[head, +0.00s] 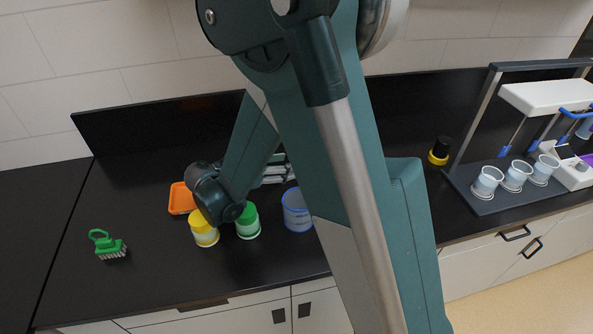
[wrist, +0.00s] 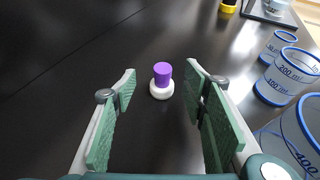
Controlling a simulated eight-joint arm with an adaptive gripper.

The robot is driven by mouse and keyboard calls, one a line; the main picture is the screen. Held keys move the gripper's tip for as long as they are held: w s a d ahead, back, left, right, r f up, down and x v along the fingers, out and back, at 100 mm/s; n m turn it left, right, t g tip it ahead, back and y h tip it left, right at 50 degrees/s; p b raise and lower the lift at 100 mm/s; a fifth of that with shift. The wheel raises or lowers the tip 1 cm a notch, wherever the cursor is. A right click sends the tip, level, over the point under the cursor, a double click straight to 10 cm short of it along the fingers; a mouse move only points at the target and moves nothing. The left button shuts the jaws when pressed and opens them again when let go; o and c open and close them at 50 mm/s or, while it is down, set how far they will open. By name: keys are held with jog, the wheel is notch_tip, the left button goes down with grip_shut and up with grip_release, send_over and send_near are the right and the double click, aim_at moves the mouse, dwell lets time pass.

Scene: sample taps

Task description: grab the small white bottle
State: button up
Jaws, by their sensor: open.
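The small white bottle (wrist: 162,92) with a purple cap (wrist: 163,70) stands upright on the black counter in the wrist view. My gripper (wrist: 160,76) is open, with one green finger pad to the left of the bottle and one to the right. The bottle appears between the fingertips with dark counter showing on both sides, and neither finger touches it. How far it lies beyond the tips is hard to tell.
Blue-rimmed graduated beakers (wrist: 286,77) stand on the right in the wrist view. The head view shows a yellow-lidded jar (head: 204,234), a green-lidded jar (head: 248,225), an orange tray (head: 180,199), a green brush (head: 108,245) and a rack with cups (head: 487,183). The counter left of the bottle is clear.

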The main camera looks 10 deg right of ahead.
jog(key=shift+d+f, duration=0.1)
jog(key=shift+d, duration=0.05)
jog(key=shift+b+x, duration=0.55)
jog(key=shift+x, duration=1.35)
jog(key=shift+w+d+f, duration=0.1)
jog(key=shift+w+d, duration=0.1)
jog(key=shift+d, duration=0.5)
jog(key=shift+c, duration=0.7)
jog(key=c, duration=1.1)
